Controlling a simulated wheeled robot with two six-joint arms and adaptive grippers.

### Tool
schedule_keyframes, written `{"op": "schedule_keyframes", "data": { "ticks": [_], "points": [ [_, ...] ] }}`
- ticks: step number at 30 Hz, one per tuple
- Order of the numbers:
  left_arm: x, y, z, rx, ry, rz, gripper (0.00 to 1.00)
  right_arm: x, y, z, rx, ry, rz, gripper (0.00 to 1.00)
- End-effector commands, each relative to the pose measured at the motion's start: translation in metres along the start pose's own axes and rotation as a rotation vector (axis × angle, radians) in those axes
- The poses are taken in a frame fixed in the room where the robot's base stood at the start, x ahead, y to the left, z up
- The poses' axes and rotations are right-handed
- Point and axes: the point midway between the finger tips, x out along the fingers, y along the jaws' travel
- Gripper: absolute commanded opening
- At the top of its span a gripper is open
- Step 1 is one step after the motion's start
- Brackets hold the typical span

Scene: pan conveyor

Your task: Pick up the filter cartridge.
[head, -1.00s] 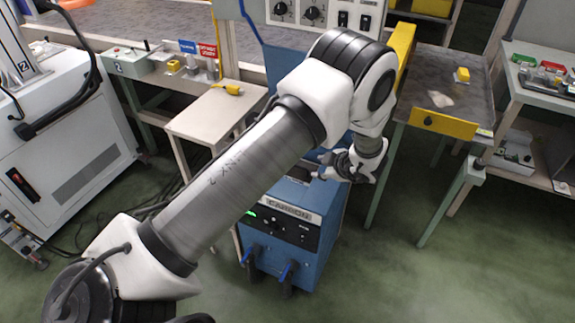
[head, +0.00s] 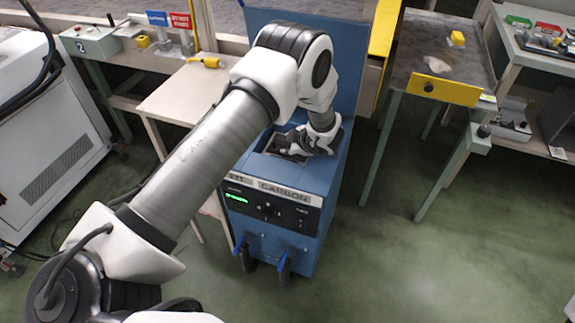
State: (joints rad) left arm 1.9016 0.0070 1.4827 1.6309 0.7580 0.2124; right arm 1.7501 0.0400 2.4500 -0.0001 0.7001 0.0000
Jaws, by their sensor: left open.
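My left gripper (head: 285,150) is open and points down and left, at the recess in the top of a blue cabinet (head: 268,233) labelled CARBON. Its fingers are dark and small against the recess. I cannot tell whether they are inside the recess or just above it, or whether they touch anything. I cannot make out the filter cartridge for certain; the gripper and wrist cover part of the recess. My right gripper is not in view.
A small beige table (head: 185,100) with a yellow item (head: 204,61) stands left of the cabinet. A grey-topped table (head: 425,50) holding a yellow block (head: 457,38) stands to the right. The green floor at the lower right is clear.

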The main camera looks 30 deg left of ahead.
Motion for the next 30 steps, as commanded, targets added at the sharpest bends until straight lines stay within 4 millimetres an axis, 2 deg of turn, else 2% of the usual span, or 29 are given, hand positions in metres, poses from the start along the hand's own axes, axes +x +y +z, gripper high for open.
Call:
{"op": "schedule_keyframes", "data": {
  "ticks": [3,5,6,7,22,30],
  "points": [
    [-0.001,0.0,0.0,0.0,0.0,0.0,0.4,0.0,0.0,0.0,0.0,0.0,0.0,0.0],
    [-0.001,0.0,0.0,0.0,0.0,0.0,0.19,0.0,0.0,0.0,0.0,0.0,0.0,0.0],
    [-0.001,0.0,0.0,0.001,0.0,0.0,0.05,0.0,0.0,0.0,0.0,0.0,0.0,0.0],
    [-0.001,0.0,0.0,0.0,0.0,0.0,0.0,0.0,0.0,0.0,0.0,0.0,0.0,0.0],
    [-0.004,0.003,-0.002,-0.001,0.0,0.001,0.0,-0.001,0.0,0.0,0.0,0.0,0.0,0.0],
    [-0.03,0.024,-0.021,-0.003,0.0,0.003,0.0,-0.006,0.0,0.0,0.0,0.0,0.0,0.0]
  ]
}}
